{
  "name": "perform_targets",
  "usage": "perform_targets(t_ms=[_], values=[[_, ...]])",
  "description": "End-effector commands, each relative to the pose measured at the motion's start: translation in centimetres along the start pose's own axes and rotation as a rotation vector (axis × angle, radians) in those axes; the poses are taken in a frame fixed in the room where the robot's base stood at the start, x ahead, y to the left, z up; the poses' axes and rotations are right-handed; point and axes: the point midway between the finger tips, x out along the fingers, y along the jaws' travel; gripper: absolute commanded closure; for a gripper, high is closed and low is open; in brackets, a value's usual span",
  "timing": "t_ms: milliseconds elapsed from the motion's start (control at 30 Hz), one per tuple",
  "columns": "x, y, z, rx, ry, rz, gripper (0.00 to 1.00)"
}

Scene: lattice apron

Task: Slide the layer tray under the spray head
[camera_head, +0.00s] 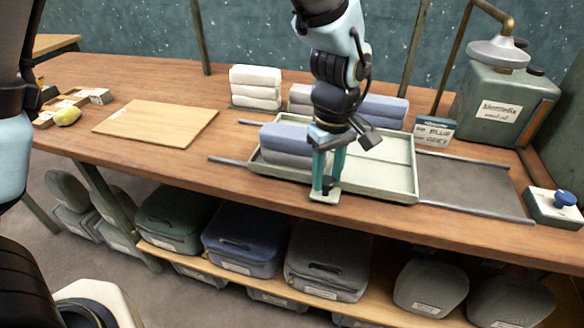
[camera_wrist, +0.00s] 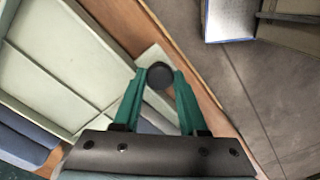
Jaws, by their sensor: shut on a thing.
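The layer tray (camera_head: 392,163) is pale green and shallow, with dividers. My gripper (camera_head: 328,186) is at the tray's front edge, pointing down. In the wrist view the green fingers (camera_wrist: 158,82) are shut on a dark round knob (camera_wrist: 158,74) on a tab at the tray's edge. The spray head (camera_head: 498,53) is a grey disc on a bent pipe, at the back right. The tray is left of it; a bare dark grey bed (camera_head: 470,184) lies below the head.
Metal rails (camera_head: 480,212) flank the bed. A blue-knobbed box (camera_head: 556,207) stands at its right end, a green tank (camera_head: 500,105) and a BLUE/GREY sign (camera_head: 433,131) behind. White and blue cloth stacks (camera_head: 256,87) are behind the tray. A wooden board (camera_head: 155,122) lies left.

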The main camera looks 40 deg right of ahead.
Motion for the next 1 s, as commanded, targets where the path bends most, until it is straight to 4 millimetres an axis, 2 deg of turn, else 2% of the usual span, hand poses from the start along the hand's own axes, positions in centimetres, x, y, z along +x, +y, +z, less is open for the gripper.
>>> perform_targets(t_ms=[100, 600, 800, 1000], values=[[0.0, 2.5, 2.6, 0.007, 0.000, 0.001, 1.00], [-0.1, 12.2, 12.3, 0.004, -0.001, 0.001, 1.00], [-0.1, 15.2, 15.3, 0.004, -0.001, 0.001, 1.00], [0.0, 17.1, 17.1, 0.002, 0.000, 0.001, 1.00]])
